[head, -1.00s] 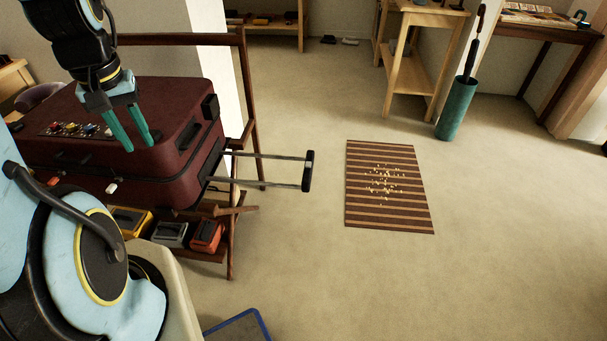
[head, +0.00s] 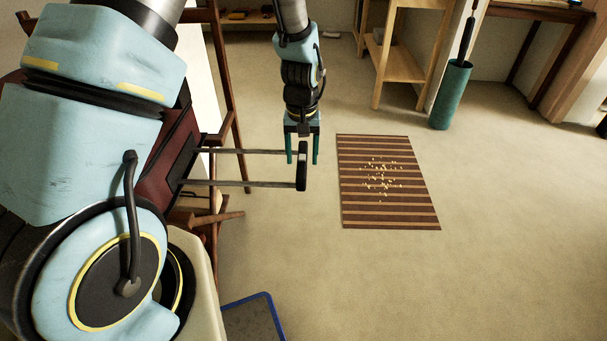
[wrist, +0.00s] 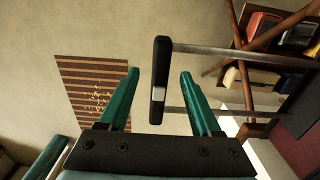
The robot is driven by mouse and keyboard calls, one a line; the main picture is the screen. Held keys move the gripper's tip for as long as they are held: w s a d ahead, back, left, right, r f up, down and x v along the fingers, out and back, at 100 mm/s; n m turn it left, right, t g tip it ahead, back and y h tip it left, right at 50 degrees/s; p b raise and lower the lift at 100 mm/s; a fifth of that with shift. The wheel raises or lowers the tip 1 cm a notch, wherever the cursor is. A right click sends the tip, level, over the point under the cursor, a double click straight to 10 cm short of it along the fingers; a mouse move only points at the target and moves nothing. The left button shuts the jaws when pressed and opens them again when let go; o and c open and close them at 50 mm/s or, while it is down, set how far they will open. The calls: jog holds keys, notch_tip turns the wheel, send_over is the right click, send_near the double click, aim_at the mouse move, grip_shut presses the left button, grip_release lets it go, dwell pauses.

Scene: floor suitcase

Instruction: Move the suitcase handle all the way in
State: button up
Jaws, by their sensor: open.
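The maroon suitcase (head: 168,150) lies on a dark wooden rack at the left, mostly hidden behind my arm. Its handle (head: 302,166) is a black grip on two grey rods (head: 240,183) that stick out to the right. My gripper (head: 302,158) is open and points down at the handle's far end, with one teal finger on each side of the grip in the picture. In the wrist view the black grip (wrist: 159,80) shows between the two fingers (wrist: 155,78), with a gap to each. I cannot tell whether a finger touches it.
A striped mat (head: 385,180) lies on the floor right of the handle. A green umbrella stand (head: 451,95) and a wooden shelf (head: 405,60) stand further back. A blue-edged grey item (head: 252,320) lies at the bottom. The floor around the handle is clear.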

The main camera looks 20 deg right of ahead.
aim_at(301, 171)
notch_tip(301, 171, down, 7)
jog(key=shift+a+r, duration=0.1)
dwell(0.3)
grip_shut()
dwell(0.4)
dwell(0.9)
